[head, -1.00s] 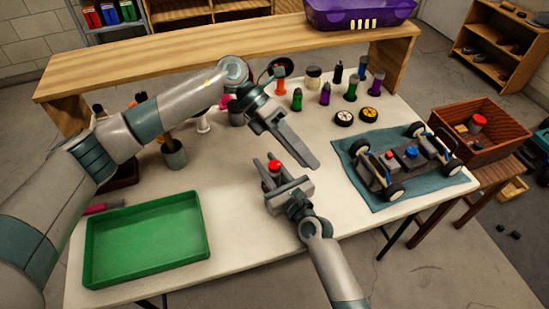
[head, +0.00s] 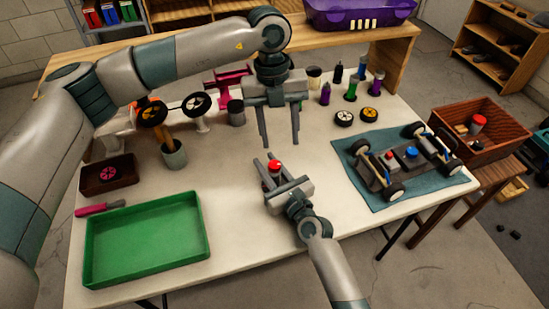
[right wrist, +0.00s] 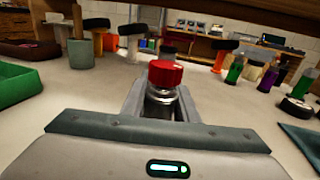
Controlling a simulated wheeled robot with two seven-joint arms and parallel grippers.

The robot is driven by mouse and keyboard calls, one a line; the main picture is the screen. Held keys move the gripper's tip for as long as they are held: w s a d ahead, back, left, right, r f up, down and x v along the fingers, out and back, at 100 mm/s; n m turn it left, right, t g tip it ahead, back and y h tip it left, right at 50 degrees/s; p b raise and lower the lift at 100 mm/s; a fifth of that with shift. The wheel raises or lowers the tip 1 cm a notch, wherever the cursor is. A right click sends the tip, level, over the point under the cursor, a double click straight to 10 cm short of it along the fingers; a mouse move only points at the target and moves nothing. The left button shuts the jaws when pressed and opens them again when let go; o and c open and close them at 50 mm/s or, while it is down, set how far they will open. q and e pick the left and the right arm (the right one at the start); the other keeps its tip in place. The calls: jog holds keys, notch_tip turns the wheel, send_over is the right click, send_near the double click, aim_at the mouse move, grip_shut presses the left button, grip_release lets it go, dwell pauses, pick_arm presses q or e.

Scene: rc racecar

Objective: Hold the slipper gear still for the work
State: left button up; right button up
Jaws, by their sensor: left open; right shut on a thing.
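My right gripper (head: 277,176) is shut on a small red-capped jar (head: 275,165), upright over the front middle of the table. In the right wrist view the jar (right wrist: 164,76) has a ribbed red lid and a shiny clear body between the fingers (right wrist: 160,112). My left gripper (head: 280,138) is open and empty, pointing down just behind and above the jar, apart from it. A pink spoked disc (head: 108,174) lies in a dark brown tray at the left. I cannot tell for sure whether it is the slipper gear.
A green tray (head: 88,270) fills the front left of the table. A car chassis (head: 400,162) sits on a blue mat (head: 445,190) at the right. Several bottles and two wheels (head: 357,117) stand behind. A grey cup (head: 174,155) is at the left.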

aim_at(275, 164)
pick_arm(q)
jog(key=shift+w+a+r+n+t+y, duration=0.6)
jog(key=shift+w+r+n, duration=0.15)
jog(key=shift+n, duration=0.55)
jog(key=shift+f, duration=0.2)
notch_tip(275, 164, down, 12)
jog(key=shift+r, duration=0.15)
jog(key=shift+c, duration=0.5)
jog(key=c, duration=1)
